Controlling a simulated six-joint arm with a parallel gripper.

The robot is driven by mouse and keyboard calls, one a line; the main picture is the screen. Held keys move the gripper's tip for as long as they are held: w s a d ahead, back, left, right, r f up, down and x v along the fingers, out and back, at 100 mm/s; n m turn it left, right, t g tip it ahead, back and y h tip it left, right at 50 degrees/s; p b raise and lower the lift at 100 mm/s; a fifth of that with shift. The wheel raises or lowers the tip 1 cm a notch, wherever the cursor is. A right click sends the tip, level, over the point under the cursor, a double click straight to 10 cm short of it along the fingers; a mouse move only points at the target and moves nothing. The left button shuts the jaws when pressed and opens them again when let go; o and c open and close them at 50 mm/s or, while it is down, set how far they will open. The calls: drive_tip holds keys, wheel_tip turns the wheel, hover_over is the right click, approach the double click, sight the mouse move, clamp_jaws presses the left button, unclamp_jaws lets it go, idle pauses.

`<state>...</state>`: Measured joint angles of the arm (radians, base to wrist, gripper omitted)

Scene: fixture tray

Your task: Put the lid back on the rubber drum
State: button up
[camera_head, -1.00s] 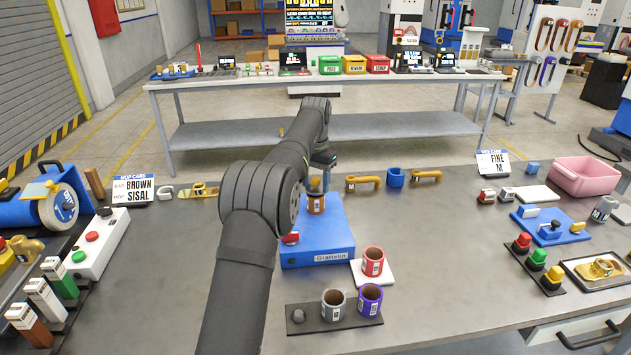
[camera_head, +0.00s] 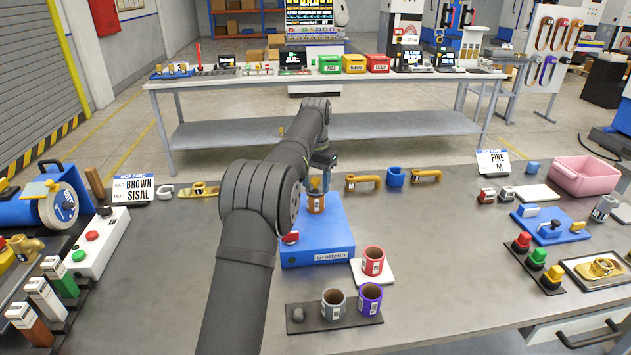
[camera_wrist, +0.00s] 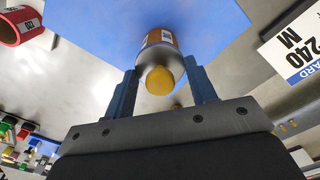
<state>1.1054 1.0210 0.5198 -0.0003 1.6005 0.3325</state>
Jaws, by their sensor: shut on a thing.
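A brown cylinder with a white label, which I take as the rubber drum (camera_head: 316,204), stands upright on the blue base (camera_head: 335,249) marked Grattelin. The drum also shows in the wrist view (camera_wrist: 158,36). A grey cap with a round yellow knob, which looks like the lid (camera_wrist: 160,80), is at the drum's near end in the wrist view. My gripper (camera_head: 317,186) is right above the drum, and its two blue fingers flank the grey end in the wrist view (camera_wrist: 162,75). It is shut on the lid. Whether the lid is fully seated is hidden.
A red sleeve (camera_head: 373,260) stands on a white plate in front of the base. Grey (camera_head: 333,303) and purple (camera_head: 370,298) sleeves stand on a dark tray.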

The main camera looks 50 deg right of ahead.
idle(0.3)
drive_tip(key=o, duration=1.5)
drive_tip(key=shift+o, duration=0.2)
drive_tip(key=shift+r, duration=0.1)
drive_tip(key=shift+r, duration=3.4)
clamp_jaws()
drive_tip(key=shift+f, duration=0.15)
